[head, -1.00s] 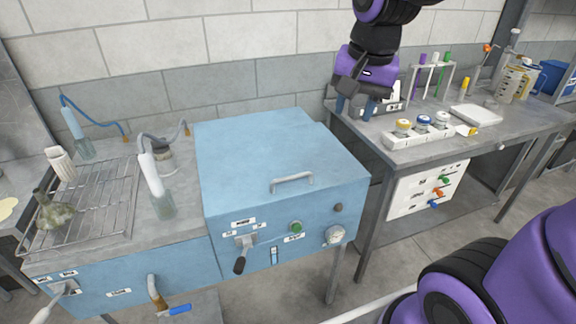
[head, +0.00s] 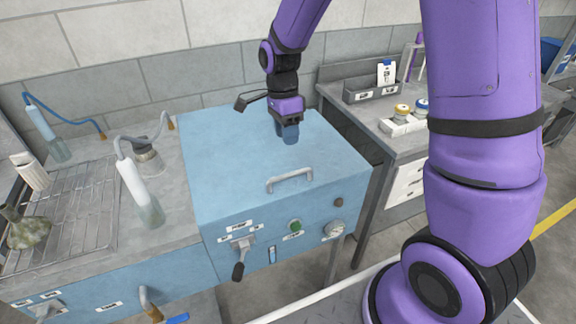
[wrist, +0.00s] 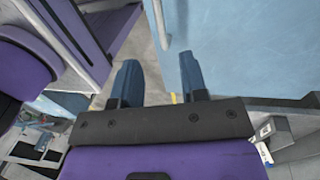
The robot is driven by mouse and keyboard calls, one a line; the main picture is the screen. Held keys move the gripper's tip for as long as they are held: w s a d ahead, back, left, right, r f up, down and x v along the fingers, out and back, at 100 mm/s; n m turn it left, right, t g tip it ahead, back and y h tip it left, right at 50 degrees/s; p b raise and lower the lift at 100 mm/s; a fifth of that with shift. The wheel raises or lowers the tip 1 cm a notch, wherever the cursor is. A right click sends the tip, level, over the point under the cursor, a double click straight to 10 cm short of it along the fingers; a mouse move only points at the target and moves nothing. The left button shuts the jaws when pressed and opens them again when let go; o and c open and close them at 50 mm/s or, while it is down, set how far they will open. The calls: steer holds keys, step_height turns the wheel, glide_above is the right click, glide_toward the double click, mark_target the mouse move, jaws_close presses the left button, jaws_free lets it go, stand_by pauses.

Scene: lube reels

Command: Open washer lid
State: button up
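The washer (head: 265,250) is a light blue box with its lid (head: 230,150) down. A grey bar handle (head: 289,178) is near the lid's front edge. In the head view my gripper (head: 288,138) points down over the lid, behind the handle in the picture; I cannot tell its exact height. In the wrist view my gripper (wrist: 159,65) has its two blue fingers apart with nothing between them. A grey bar, apparently the handle (wrist: 158,22), lies beyond the fingertips, beside the blue lid (wrist: 250,45).
A lever (head: 239,262), a green button (head: 295,226) and a gauge (head: 334,229) are on the washer's front. A wire rack (head: 75,215) and a bottle with a hose (head: 135,185) stand left. A bench (head: 375,125) with jars stands right.

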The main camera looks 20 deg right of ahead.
steer(key=f, duration=0.3)
steer(key=s+f, duration=0.1)
steer(key=f, duration=0.3)
steer(key=s+f, duration=0.1)
steer(key=f, duration=0.2)
steer(key=shift+f, duration=0.15)
jaws_close()
